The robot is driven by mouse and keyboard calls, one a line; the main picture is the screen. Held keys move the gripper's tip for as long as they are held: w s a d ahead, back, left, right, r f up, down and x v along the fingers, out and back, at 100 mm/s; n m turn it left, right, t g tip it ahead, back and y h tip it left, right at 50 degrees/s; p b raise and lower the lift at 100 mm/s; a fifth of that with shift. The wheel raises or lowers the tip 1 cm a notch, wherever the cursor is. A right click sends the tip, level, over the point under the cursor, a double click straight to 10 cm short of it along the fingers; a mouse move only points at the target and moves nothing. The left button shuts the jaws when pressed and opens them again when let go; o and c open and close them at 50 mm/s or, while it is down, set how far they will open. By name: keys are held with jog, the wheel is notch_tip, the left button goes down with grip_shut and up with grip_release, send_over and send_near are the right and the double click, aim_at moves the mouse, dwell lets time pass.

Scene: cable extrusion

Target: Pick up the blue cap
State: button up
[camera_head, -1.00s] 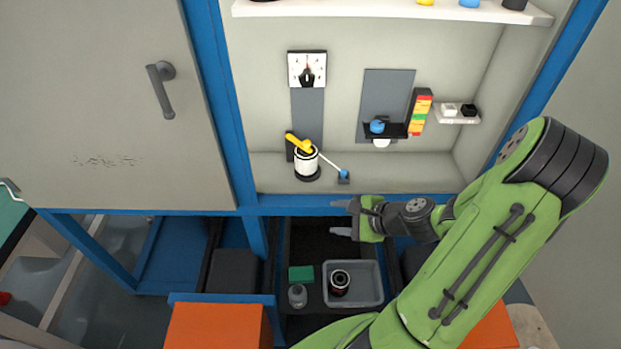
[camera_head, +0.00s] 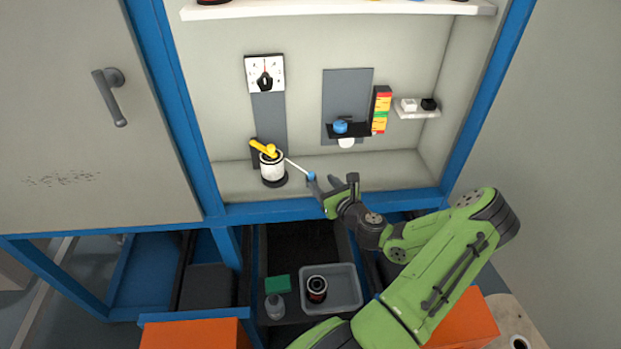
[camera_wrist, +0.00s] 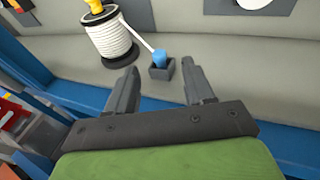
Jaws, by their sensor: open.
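A blue piece (camera_head: 311,177), which may be the blue cap, is at the free end of the white cable (camera_head: 297,166) on the cabinet ledge. In the wrist view this blue piece (camera_wrist: 160,57) sits in a small dark square holder (camera_wrist: 161,71). My gripper (camera_head: 333,181) is open and empty at the ledge's front edge. In the wrist view its fingers (camera_wrist: 158,70) point at the holder, one to each side in the picture, short of it and apart from it. Another blue piece (camera_head: 340,127) sits on the small black shelf of the grey panel.
A white spool (camera_head: 272,170) with a yellow part (camera_head: 264,148) on top stands left of the holder. A blue frame bar (camera_head: 290,208) runs along the ledge's front. Below are a grey bin (camera_head: 345,290) and orange boxes (camera_head: 196,334). The ledge's right part is clear.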

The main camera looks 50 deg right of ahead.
aim_at(313, 175)
jog(key=x, duration=0.5)
jog(key=shift+w+b, duration=0.15)
jog(key=shift+b, duration=0.25)
grip_shut()
